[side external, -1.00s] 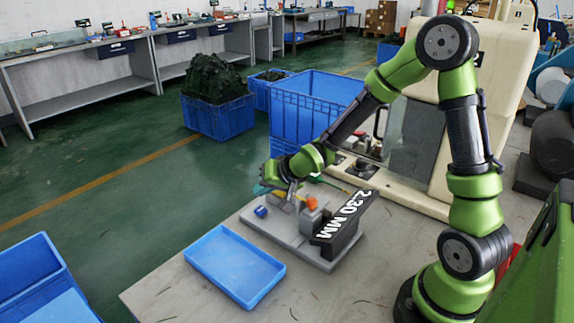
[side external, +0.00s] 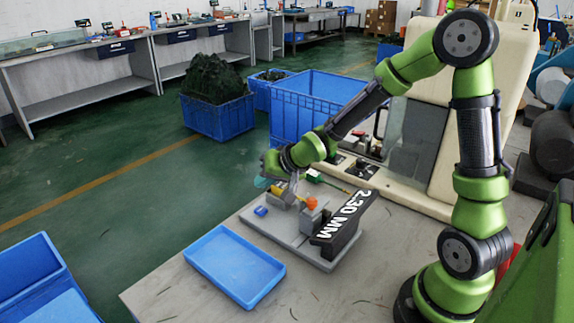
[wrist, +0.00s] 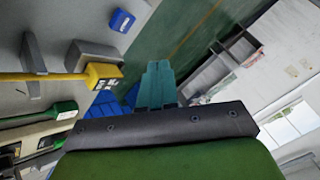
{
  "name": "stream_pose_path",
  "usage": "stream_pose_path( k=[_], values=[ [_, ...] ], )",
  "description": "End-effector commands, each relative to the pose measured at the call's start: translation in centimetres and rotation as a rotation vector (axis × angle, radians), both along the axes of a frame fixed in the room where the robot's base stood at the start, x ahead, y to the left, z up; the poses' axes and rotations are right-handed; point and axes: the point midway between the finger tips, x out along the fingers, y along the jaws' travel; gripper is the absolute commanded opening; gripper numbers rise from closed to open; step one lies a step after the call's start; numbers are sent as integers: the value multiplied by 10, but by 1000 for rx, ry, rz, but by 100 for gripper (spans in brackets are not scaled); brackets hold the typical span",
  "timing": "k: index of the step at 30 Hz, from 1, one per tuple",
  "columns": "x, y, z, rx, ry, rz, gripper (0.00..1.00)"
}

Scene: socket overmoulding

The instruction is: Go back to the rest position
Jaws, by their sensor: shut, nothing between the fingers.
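My gripper (side external: 262,183) is above the far left end of the grey fixture board (side external: 290,240) in the side view. In the wrist view its teal fingers (wrist: 156,84) are together with nothing between them. A blue block (side external: 261,211) lies on the board and also shows in the wrist view (wrist: 121,20), apart from the fingers. A yellow-ended part (wrist: 103,76) lies across grey supports in the wrist view. An orange piece (side external: 311,203) and a green-tipped part (side external: 314,176) sit on the fixture. The arm's wrist partly hides the fixture's far end.
A dark block marked 2.30 MM (side external: 343,222) stands at the fixture's right. An empty blue tray (side external: 235,266) lies in front on the table. A beige machine (side external: 425,140) stands behind, and large blue crates (side external: 300,115) stand on the floor beyond the table.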

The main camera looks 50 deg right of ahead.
Motion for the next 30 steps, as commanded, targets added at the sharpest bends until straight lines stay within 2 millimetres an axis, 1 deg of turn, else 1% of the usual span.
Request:
stream_pose_path(
  k=[2,5,6,8,9,11,12,15,18,22,25,30],
  values=[
    [-11,1,16,-47,10,17,0],
    [-34,3,41,-118,37,43,0],
    [-47,4,53,-144,49,53,0],
    [-67,6,69,-174,68,69,0],
    [-80,8,79,-189,77,81,0],
    [-102,11,93,-201,90,100,0],
    [-117,14,101,-202,97,115,0],
    [-152,22,118,-188,107,158,0],
    [-183,30,128,-162,111,208,0],
    [-209,38,134,-126,115,260,0],
    [-219,41,135,-110,117,280,0],
    [-222,42,135,-106,119,287,0]
  ],
)
